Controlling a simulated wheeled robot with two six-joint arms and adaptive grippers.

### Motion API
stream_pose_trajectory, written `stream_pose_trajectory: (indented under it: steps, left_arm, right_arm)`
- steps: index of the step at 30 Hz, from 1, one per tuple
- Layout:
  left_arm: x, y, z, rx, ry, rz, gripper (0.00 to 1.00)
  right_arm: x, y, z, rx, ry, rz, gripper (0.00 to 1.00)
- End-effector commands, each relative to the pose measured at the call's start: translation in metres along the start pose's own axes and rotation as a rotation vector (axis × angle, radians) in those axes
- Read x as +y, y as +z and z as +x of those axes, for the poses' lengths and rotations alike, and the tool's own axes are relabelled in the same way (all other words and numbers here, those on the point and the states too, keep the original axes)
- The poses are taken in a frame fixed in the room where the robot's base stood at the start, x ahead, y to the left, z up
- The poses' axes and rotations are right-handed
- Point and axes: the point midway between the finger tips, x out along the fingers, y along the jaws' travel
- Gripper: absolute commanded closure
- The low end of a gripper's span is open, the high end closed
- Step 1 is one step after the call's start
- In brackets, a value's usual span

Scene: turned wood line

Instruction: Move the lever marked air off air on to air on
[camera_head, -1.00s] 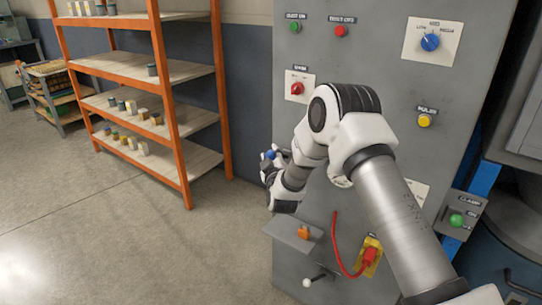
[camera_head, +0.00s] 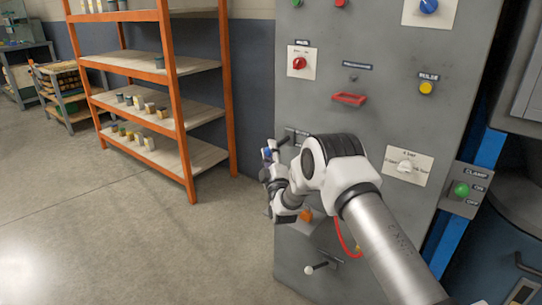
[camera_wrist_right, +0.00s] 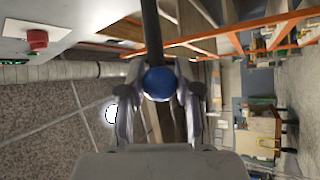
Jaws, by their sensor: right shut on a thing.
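My right gripper (camera_head: 268,156) is at the left edge of the grey panel (camera_head: 400,60), below the red rotary switch. It is shut on the blue ball knob (camera_head: 267,152) of a black lever (camera_head: 284,141). In the right wrist view the blue knob (camera_wrist_right: 158,83) sits between the two fingers (camera_wrist_right: 158,100), with the black rod (camera_wrist_right: 151,35) running up from it. The lever's label plate (camera_head: 298,132) is partly hidden by my arm, and its words are not readable. My left gripper is not in view.
The red rotary switch (camera_head: 300,63) is above the lever and a red handle (camera_head: 349,98) is to its right. An orange lever (camera_head: 306,214) and a white-knobbed lever (camera_head: 309,269) are lower down. An orange shelf rack (camera_head: 183,120) stands left; the floor before it is clear.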

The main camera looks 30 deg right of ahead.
Motion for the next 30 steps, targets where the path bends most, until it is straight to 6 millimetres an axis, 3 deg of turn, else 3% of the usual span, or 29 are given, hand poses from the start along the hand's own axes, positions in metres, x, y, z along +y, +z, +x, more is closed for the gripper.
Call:
stream_pose_trajectory:
  steps: [1,3,12,30]
  left_arm:
    - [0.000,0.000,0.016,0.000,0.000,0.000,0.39]
    - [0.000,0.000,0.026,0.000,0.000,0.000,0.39]
    - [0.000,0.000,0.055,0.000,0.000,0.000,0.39]
    - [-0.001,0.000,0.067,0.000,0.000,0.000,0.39]
  right_arm:
    - [-0.013,0.008,-0.006,0.022,0.021,-0.030,1.00]
    - [-0.018,0.011,-0.008,0.058,0.052,-0.074,1.00]
    - [-0.037,0.025,-0.013,0.185,0.163,-0.232,1.00]
    - [-0.045,0.035,-0.013,0.190,0.165,-0.238,1.00]
